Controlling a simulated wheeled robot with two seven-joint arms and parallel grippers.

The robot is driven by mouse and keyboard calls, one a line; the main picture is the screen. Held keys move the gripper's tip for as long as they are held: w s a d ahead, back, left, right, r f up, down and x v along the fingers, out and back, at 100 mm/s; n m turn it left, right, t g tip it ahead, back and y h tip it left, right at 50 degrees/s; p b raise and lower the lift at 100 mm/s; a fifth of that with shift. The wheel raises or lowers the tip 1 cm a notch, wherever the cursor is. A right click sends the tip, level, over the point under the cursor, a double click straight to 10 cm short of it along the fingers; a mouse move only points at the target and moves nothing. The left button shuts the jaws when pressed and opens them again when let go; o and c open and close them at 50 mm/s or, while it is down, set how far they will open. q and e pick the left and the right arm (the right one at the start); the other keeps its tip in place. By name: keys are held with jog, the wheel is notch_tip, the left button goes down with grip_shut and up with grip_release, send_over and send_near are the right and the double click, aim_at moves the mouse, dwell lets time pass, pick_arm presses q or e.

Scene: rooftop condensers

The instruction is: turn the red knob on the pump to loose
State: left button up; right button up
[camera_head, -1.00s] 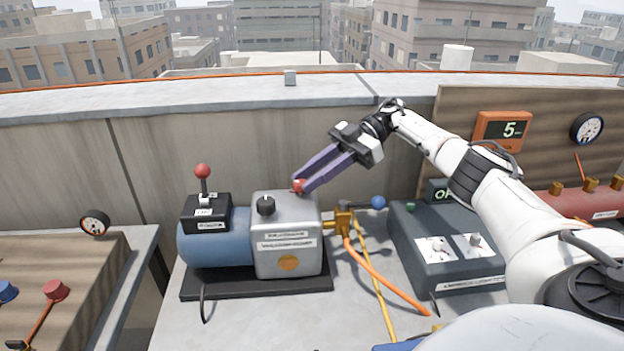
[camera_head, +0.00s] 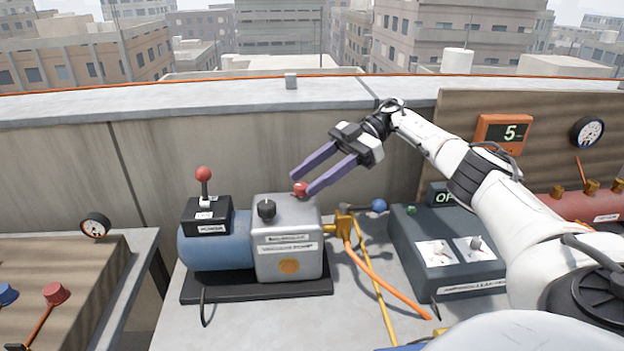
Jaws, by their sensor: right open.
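The pump (camera_head: 288,238) has a grey metal housing joined to a blue cylinder (camera_head: 213,240), on a dark base plate. A small red knob (camera_head: 300,189) sits on top of the housing near its back right corner. My right gripper (camera_head: 301,185) is open, its two purple fingers parted around or just above the red knob. I cannot tell whether a finger touches it. A black knob (camera_head: 266,208) is on the housing's top left. A black switch box with a red-balled lever (camera_head: 203,174) stands on the cylinder. My left gripper is out of view.
A brass fitting with a blue ball (camera_head: 379,206) and an orange hose is right of the pump. A dark control box (camera_head: 447,250) stands farther right under my right arm. A wooden panel with a red handle (camera_head: 55,293) is at the left. A parapet runs behind.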

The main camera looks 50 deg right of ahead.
notch_tip(320, 180, up, 9)
jog(key=shift+r, duration=0.15)
dwell(0.4)
